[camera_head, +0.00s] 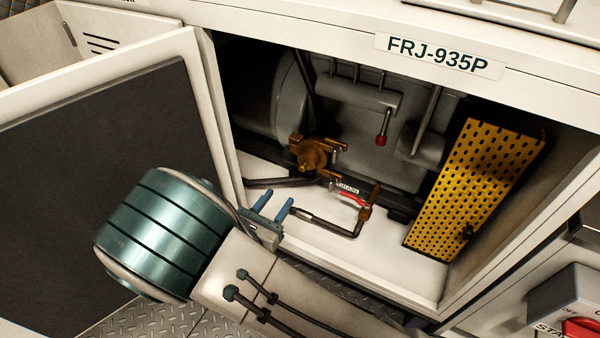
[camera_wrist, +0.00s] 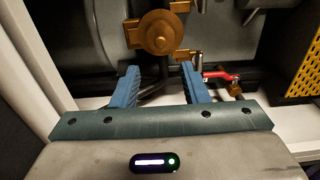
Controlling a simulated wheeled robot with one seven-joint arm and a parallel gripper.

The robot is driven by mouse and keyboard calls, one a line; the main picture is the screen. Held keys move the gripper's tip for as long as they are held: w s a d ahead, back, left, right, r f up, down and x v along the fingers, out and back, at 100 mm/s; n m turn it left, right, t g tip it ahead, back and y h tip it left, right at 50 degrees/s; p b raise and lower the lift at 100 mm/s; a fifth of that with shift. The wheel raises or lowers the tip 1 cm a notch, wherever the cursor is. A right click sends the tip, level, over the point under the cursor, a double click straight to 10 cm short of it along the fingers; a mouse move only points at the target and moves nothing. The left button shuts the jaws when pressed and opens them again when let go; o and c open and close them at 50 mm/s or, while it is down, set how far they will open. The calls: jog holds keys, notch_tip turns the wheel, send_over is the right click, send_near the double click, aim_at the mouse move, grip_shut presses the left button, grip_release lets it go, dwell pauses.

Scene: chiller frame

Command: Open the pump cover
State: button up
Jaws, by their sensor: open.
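A yellow perforated panel (camera_head: 470,190), which looks like the pump cover, stands at the right inside the cabinet, with a small black knob or latch (camera_head: 467,232) near its lower right edge. Its edge also shows at the right of the wrist view (camera_wrist: 304,72). It looks closed, though I cannot tell for sure. My gripper (camera_head: 274,203) is open and empty at the left front of the cabinet opening, well to the left of the panel. In the wrist view its blue fingers (camera_wrist: 160,70) point toward the orange-brown valve body and touch nothing visible.
The white cabinet door (camera_head: 205,110) stands open at the left, beside my arm. The orange-brown valve body (camera_head: 313,155) sits mid-cabinet, with a red-handled drain valve (camera_head: 352,199) on a pipe in front. A red-tipped lever (camera_head: 381,139) hangs behind. The white cabinet floor (camera_head: 330,246) is mostly clear.

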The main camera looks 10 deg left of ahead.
aim_at(301, 169)
jog(key=b+x, duration=0.2)
jog(key=x, duration=0.9)
jog(key=shift+w+d, duration=0.1)
jog(key=shift+w, duration=0.05)
